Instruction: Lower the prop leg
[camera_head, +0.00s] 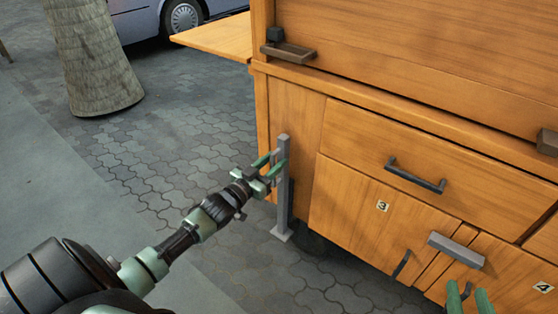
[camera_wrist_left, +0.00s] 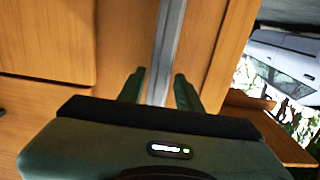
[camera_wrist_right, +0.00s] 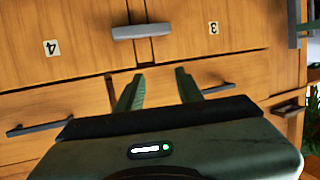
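The prop leg (camera_head: 284,190) is a grey upright metal bar with a flat foot, standing along the left corner of the wooden cabinet (camera_head: 300,120). Its foot appears at the pavement. My left gripper (camera_head: 272,165) is at the bar's upper part. In the left wrist view the bar (camera_wrist_left: 166,50) runs between the two green fingers (camera_wrist_left: 158,88), with gaps visible beside it, so the gripper is open around or just in front of it. My right gripper (camera_head: 468,298) is open and empty before the lower cabinet doors; its fingers (camera_wrist_right: 158,88) are apart in the right wrist view.
A drawer with a dark handle (camera_head: 414,176) and doors labelled 3 (camera_head: 382,206) and 4 (camera_head: 543,287) fill the cabinet front. A grey block-shaped latch (camera_head: 456,250) sits between the doors. A side shelf (camera_head: 222,38) juts left. A tree trunk (camera_head: 92,60) and van (camera_head: 160,18) stand behind. The pavement at left is clear.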

